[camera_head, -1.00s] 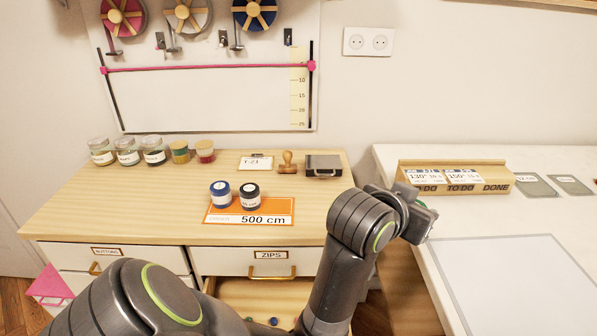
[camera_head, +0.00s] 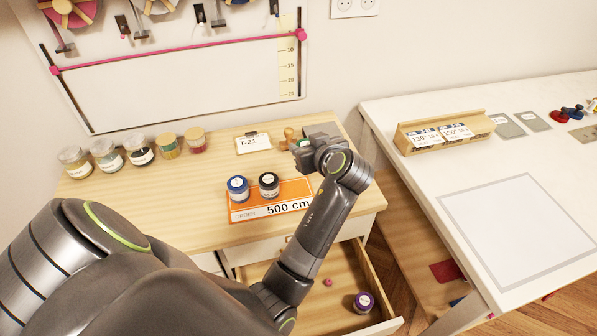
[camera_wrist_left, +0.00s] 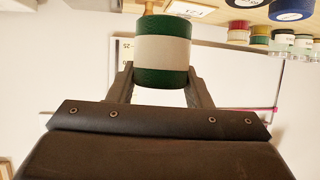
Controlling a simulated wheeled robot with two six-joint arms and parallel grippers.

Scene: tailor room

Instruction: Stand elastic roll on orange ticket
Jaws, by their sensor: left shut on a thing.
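The orange ticket (camera_head: 297,190), marked 500 cm, lies flat on the wooden cabinet top. A blue-topped roll (camera_head: 237,189) and a black-topped roll (camera_head: 269,185) stand upright side by side on its upper left part. My left gripper (camera_head: 302,147) is behind the ticket, near the stamp and the clipboard. It is shut on a green elastic roll with a white band (camera_wrist_left: 162,52), which sits between the two fingers in the left wrist view. In the head view the gripper mostly hides this roll. My right gripper is not in view.
Several jars (camera_head: 138,149) stand along the back left of the cabinet. A clipboard (camera_head: 253,143) and a stamp (camera_head: 289,134) are near my gripper. Below, an open drawer (camera_head: 385,268) holds a purple roll (camera_head: 363,302). A white table (camera_head: 395,109) stands at the right.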

